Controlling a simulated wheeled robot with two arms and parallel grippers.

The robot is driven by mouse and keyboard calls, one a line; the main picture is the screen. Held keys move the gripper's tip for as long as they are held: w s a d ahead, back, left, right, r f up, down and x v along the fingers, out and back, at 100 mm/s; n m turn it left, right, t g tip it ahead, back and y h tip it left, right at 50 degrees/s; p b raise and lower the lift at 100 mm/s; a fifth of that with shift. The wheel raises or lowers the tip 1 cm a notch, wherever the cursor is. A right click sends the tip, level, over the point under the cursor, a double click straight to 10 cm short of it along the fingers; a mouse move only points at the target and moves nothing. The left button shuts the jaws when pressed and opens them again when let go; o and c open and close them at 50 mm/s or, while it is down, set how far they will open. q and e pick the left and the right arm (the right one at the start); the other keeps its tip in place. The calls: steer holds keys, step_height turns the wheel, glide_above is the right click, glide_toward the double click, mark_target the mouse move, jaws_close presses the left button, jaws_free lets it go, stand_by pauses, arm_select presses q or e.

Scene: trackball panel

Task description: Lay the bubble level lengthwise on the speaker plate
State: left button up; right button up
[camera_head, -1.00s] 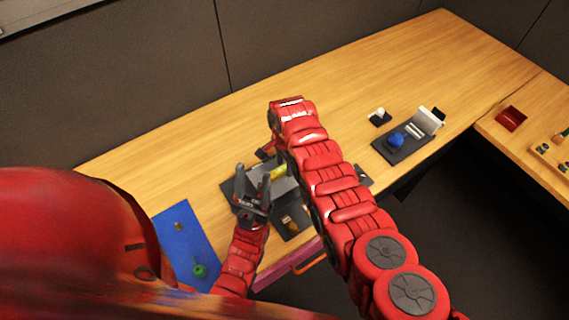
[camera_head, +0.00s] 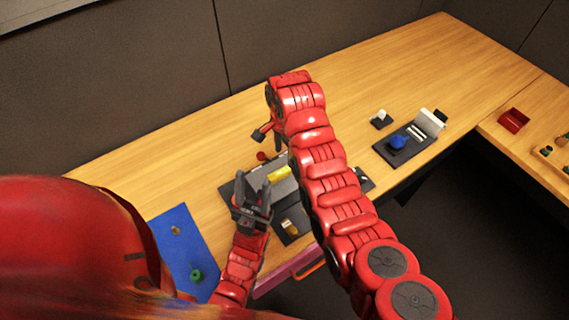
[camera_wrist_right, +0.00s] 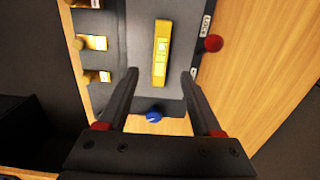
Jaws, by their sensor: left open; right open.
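The yellow bubble level (camera_head: 279,173) lies on a grey plate (camera_head: 262,179) of the dark panel. In the right wrist view the level (camera_wrist_right: 161,52) lies flat on this plate (camera_wrist_right: 139,48), roughly parallel to its long sides. I take it for the speaker plate, though no speaker detail is clear. My right gripper (camera_wrist_right: 160,83) is open and empty above the plate, with the level beyond and between its fingertips. My left gripper (camera_head: 253,184) is open and empty at the panel's left front side.
A red knob (camera_wrist_right: 213,43) stands beside the plate, a blue ball (camera_wrist_right: 154,117) at its end, and several brass knobs (camera_wrist_right: 92,42) along the other side. A blue mat (camera_head: 186,240) lies left. A dark tray (camera_head: 404,146) stands right. The table's back is clear.

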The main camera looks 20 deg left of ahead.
step_height(320, 180, up, 10)
steer(key=p, duration=0.4)
steer(key=shift+f+p, duration=0.15)
steer(key=shift+p, duration=0.25)
steer(key=shift+s+f, duration=0.1)
